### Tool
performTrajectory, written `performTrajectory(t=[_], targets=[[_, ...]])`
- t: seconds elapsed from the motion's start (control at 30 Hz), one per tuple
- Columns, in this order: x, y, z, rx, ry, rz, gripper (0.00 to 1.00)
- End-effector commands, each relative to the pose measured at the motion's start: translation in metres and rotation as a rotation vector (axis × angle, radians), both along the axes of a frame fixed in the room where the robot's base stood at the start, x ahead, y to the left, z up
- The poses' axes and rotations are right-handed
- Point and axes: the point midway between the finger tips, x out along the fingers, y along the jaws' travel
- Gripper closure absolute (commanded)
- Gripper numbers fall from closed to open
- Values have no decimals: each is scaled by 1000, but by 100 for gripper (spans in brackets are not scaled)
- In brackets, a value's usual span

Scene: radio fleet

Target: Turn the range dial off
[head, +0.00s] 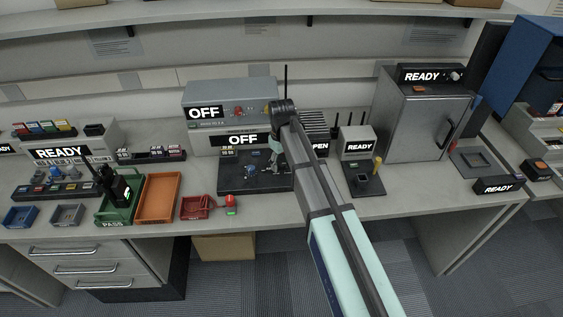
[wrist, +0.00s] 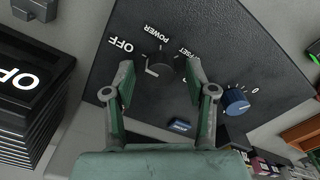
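The wrist view shows a black dial (wrist: 160,68) with a white pointer on a dark panel (wrist: 235,45). Printed words around it include OFF and POWER; a third is partly hidden. No label reading "range" is legible. My gripper (wrist: 161,74) is open, with its green-grey fingers on either side of the dial and visible gaps to it. I cannot tell how deep the fingertips reach. A blue dial (wrist: 236,102) with tick marks and a 0 sits to the right. In the head view the dark bench unit (head: 232,183) lies under my gripper (head: 274,158), and the dials are small there.
Behind the unit stands a grey box (head: 236,90) with an OFF display; another OFF sign (head: 243,140) is below it. An orange tray (head: 157,197) and a red bin (head: 194,208) lie left. A small READY station (head: 358,150) stands right.

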Motion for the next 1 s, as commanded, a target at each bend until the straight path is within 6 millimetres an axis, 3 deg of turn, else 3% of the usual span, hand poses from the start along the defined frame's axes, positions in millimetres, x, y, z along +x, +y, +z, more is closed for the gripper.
performTrajectory(t=[0.23,0.37,0.8,1.0], targets=[[0,0,3,0,-1,-1,44],[1,0,14,1,-2,-1,44],[1,0,92,1,-3,0,44],[1,0,115,1,-2,0,44]])
